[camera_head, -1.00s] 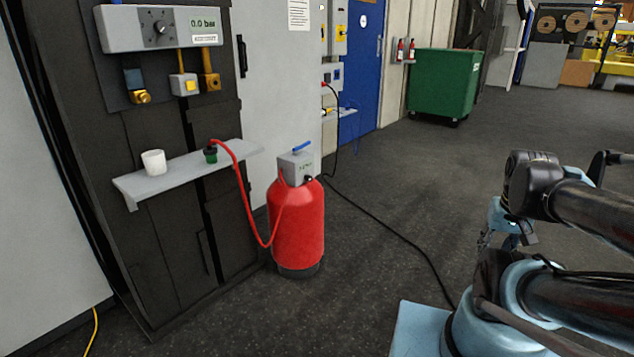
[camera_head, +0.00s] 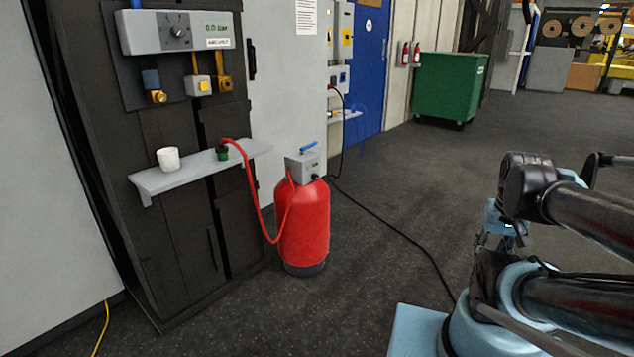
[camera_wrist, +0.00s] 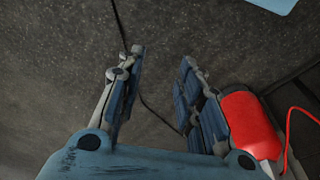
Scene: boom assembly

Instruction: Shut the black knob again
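The black knob (camera_head: 178,31) is on the grey panel at the upper left of the head view, on the front of the dark cabinet. A small display (camera_head: 217,25) beside it shows a reading too blurred to be sure of. My gripper (camera_wrist: 160,55) is open and empty in the wrist view, its two fingers apart over the dark floor. In the head view my gripper is partly hidden by my arm at the right, well away from the knob.
A shelf (camera_head: 190,178) holds a white cup (camera_head: 168,158) and a green-black connector (camera_head: 222,152) with a red hose. A red tank (camera_head: 303,228) stands on the floor in front, and a black cable (camera_head: 395,228) runs across the floor. A green bin (camera_head: 447,88) stands farther back.

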